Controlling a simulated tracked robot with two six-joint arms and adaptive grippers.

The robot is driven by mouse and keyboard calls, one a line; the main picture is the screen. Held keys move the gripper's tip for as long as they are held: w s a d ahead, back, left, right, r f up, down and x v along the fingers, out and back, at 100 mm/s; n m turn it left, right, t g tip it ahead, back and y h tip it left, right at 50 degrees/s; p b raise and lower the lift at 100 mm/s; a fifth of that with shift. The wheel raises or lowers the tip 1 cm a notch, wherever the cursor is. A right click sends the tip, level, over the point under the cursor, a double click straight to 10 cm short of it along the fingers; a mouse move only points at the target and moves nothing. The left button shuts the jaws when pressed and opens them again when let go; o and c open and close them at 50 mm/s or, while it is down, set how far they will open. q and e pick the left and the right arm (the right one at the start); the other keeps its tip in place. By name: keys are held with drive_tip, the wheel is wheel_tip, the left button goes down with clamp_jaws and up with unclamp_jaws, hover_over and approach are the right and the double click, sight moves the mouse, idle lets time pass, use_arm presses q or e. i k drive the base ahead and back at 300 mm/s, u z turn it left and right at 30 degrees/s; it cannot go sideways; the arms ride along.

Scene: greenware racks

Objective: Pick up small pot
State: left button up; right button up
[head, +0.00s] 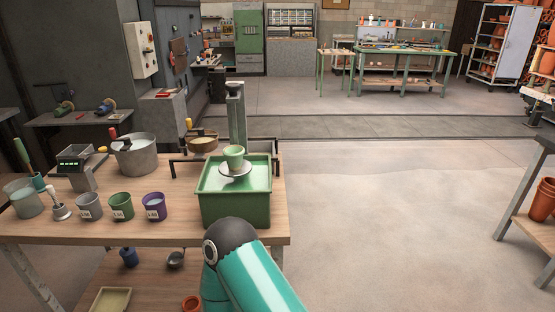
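A small light-green pot (233,153) stands upright on a pale round plate (236,170). The plate is above a green square basin (235,211) at the right end of the wooden workbench (185,228). Part of my own teal arm with a dark joint reaches up from the bottom centre, in front of the bench's right corner. No gripper fingers show, so neither gripper can be placed relative to the pot.
Left of the basin stand a large grey bucket (136,157), several small labelled buckets, such as a purple one (154,208), and a device with a green display (76,162). A grey post (237,118) rises behind the pot. Open floor (390,220) lies right.

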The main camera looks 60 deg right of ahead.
sight(234, 159)
drive_tip(key=z, duration=0.25)
drive_tip(key=k, duration=0.35)
drive_tip(key=z, duration=0.45)
drive_tip(key=i, duration=0.4)
drive_tip(key=z, duration=0.15)
